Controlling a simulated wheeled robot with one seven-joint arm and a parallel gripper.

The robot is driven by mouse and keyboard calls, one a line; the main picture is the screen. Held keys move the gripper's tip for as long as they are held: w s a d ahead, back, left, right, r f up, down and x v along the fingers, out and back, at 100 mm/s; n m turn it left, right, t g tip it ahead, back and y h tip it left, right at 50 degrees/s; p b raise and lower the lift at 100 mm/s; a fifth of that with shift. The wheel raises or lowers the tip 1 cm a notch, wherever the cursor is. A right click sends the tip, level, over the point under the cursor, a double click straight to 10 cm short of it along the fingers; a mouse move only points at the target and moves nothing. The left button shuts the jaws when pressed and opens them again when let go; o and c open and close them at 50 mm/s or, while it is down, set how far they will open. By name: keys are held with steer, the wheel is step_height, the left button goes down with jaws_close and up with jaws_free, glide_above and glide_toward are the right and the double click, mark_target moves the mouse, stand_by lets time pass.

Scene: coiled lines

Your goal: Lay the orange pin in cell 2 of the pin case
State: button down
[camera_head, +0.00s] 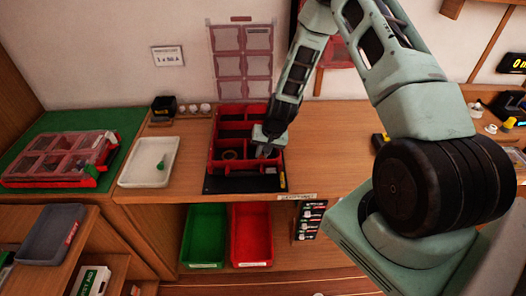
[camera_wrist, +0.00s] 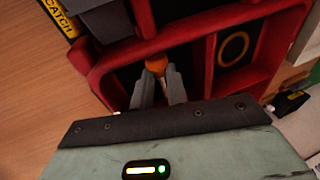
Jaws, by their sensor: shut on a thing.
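The pin case (camera_head: 211,150) is a red divided box on the wooden bench, and its red walls also fill the upper wrist view (camera_wrist: 195,85). My gripper (camera_head: 264,152) reaches down into one of its near cells. In the wrist view my gripper (camera_wrist: 158,82) is shut on the orange pin (camera_wrist: 155,64). Only the pin's rounded orange top shows between the fingertips; its lower part is hidden. The pin is inside the outline of a dark-floored cell; I cannot tell whether it touches the floor. No cell numbers are readable.
A windowed lid (camera_head: 242,65) stands upright behind the case. A white tray (camera_head: 148,162) with a small green-tipped item is to the left, and a closed red case (camera_head: 60,158) lies on a green mat.

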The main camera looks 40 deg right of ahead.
steer(key=shift+f, duration=0.1)
steer(key=c, duration=1.7)
jaws_free()
steer(key=b+v, duration=0.4)
steer(key=v, duration=0.8)
steer(key=s+a+r+n+g, duration=0.1)
steer(key=s+a+r+n, duration=0.25)
steer(key=a, duration=0.55)
steer(key=s+a+r+n+g, duration=0.1)
steer(key=s+a+r+n, duration=0.25)
steer(key=a, duration=0.45)
steer(key=s+a+r+n, duration=0.2)
steer(key=s+a, duration=0.1)
steer(key=s, duration=0.3)
steer(key=s+a+r+n, duration=0.3)
steer(key=s, duration=0.3)
steer(key=s+a+r+n+g+h, duration=0.1)
steer(key=s+a+r+n, duration=0.1)
steer(key=s, duration=0.5)
steer(key=shift+a+r+n, duration=0.15)
steer(key=shift+a+n, duration=0.35)
steer(key=shift+a, duration=0.65)
